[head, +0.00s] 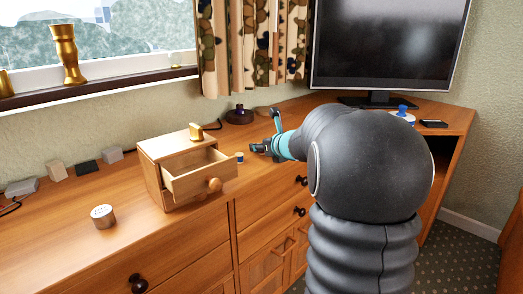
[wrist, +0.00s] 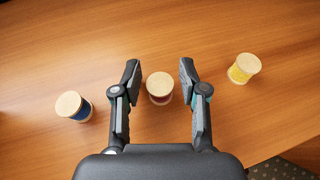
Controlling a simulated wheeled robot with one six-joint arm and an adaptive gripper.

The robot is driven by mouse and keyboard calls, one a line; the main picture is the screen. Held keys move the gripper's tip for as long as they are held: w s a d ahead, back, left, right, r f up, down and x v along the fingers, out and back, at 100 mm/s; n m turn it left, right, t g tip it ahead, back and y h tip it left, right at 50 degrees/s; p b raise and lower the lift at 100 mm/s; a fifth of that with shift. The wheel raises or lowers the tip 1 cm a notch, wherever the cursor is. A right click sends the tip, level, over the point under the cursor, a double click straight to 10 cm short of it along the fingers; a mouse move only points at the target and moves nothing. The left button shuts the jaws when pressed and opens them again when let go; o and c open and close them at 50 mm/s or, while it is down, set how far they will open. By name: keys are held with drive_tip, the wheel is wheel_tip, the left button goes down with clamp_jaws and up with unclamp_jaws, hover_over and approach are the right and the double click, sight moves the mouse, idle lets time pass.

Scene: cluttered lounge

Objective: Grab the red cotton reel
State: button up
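The red cotton reel (wrist: 160,88) stands on the wooden desktop in the wrist view, its pale round end facing up and a band of red thread showing below. My gripper (wrist: 160,75) is open, with one finger on each side of the reel and a gap on both sides. In the head view my gripper (head: 264,131) is over the desktop to the right of the open drawer, and I cannot make out the red reel there. A blue reel (wrist: 73,106) stands to the left and a yellow reel (wrist: 244,68) to the right.
A small wooden box with its drawer (head: 200,178) pulled out stands left of my gripper; the blue reel also shows beside it (head: 239,158). A monitor (head: 390,45) stands at the back right.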

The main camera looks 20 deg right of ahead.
drive_tip(key=c, duration=0.5)
drive_tip(key=shift+o, duration=0.2)
drive_tip(key=shift+r, duration=0.15)
